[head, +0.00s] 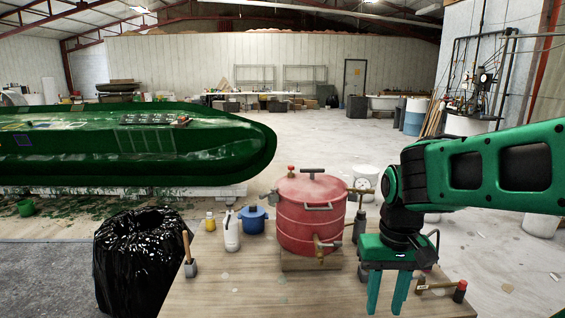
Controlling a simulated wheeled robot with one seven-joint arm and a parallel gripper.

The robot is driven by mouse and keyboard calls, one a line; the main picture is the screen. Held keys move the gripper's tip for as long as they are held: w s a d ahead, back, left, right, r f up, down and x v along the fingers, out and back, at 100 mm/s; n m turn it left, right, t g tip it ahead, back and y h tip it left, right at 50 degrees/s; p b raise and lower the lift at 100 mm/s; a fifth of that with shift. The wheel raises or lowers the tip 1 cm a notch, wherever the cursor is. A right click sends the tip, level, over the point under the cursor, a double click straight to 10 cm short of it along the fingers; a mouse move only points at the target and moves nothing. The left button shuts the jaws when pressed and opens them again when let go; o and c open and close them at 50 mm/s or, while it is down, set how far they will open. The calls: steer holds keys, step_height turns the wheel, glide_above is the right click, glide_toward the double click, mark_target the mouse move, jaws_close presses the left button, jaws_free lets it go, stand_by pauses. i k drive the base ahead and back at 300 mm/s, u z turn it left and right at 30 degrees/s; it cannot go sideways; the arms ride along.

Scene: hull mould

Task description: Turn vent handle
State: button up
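A red pressure pot (311,217) stands on the wooden table, with a handle on its lid (313,188). A small red-topped fitting (291,170) rises at the lid's left edge. A brass valve (325,245) is on the pot's lower front, and a round gauge (362,185) is at its right. I cannot tell for sure which of these fittings is the vent handle. My gripper (387,298) points down at the right of the pot, apart from it. Its green fingers are spread, with nothing visible between them.
A brass fitting with a dark, red-topped end (459,291) lies right of my gripper. A white bottle (231,232), blue pot (253,219), yellow bottle (210,221) and wooden-handled tool (189,255) stand at the left. The table's front left (230,290) is clear.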

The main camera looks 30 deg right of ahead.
mark_target(312, 171)
steer(key=z, duration=0.3)
steer(key=i, duration=1.15)
steer(key=z, duration=0.55)
